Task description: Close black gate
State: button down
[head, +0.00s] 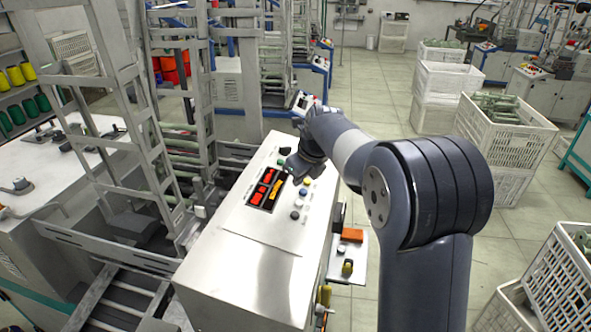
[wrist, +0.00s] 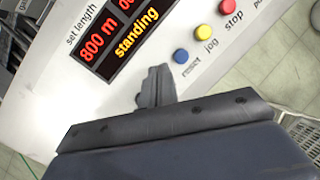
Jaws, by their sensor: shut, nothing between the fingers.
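No part that I can clearly name as a black gate shows in either view. A tall grey ladder-like frame (head: 140,120) stands on the winding machine, left of the control cabinet (head: 250,250). My gripper (head: 291,168) is over the cabinet's sloped panel, near the display (head: 266,188). In the wrist view my gripper (wrist: 156,82) has its fingers together and empty, pointing at the panel below the display (wrist: 120,35). The display reads 800 m and "standing". Whether the fingers touch the panel cannot be told.
Blue (wrist: 181,56), yellow (wrist: 201,33) and red (wrist: 225,7) buttons sit right of the display, close to the fingers. White crates (head: 505,135) stand on the floor at the right. The tiled aisle (head: 375,90) beyond my arm is clear.

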aim_at(219, 182)
jog(key=i+l+u, duration=0.35)
jog(key=l+u, duration=0.2)
jog(key=l, duration=0.2)
jog(key=i+l+u, duration=0.1)
jog(key=l+u, duration=0.15)
jog(key=l, duration=0.2)
jog(key=i+l+u, duration=0.1)
jog(key=l+u, duration=0.2)
jog(key=i+l+u, duration=0.4)
jog(key=i+l, duration=0.05)
